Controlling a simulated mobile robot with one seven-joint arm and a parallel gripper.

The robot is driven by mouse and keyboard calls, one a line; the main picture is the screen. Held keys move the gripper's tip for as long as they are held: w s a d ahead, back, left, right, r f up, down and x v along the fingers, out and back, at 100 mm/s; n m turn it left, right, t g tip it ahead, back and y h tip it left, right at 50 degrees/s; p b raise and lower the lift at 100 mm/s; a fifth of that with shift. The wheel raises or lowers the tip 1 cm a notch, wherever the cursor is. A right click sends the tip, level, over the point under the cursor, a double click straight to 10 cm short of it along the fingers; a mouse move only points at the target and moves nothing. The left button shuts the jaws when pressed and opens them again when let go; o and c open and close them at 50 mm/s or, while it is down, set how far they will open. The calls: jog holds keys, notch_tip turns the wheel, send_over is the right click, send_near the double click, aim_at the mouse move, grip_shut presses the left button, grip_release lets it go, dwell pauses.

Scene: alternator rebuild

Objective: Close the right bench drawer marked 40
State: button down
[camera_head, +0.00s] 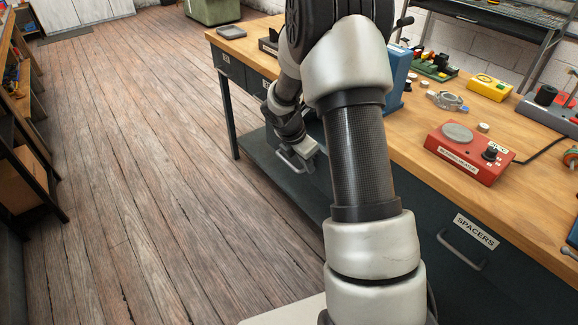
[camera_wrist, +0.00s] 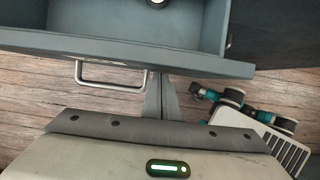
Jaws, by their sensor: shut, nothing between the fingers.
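An open blue-grey drawer (camera_wrist: 120,48) spans the top of the wrist view, its inside visible and a small round item (camera_wrist: 156,3) at the top edge. A metal bar handle (camera_wrist: 110,85) is on its front. My gripper (camera_wrist: 160,97) is shut and empty, its fingers close to the drawer front just right of the handle; I cannot tell if they touch. In the head view my arm hides most of the drawer, and my gripper (camera_head: 300,152) is low beside the bench's front. No mark 40 is readable.
A drawer labelled SPACERS (camera_head: 476,230) is at the lower right. The plank floor (camera_head: 130,180) is clear on the left, with shelving (camera_head: 30,130) at the far left.

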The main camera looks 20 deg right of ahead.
jog(key=w+d+p, duration=0.1)
jog(key=d, duration=0.3)
jog(key=w+d+p, duration=0.2)
jog(key=d, duration=0.2)
jog(key=w+d+p, duration=0.1)
jog(key=d+p, duration=0.1)
jog(key=d, duration=0.3)
jog(key=shift+w+d, duration=0.1)
jog(key=shift+w, duration=0.05)
jog(key=shift+d+r, duration=0.1)
jog(key=shift+d, duration=0.1)
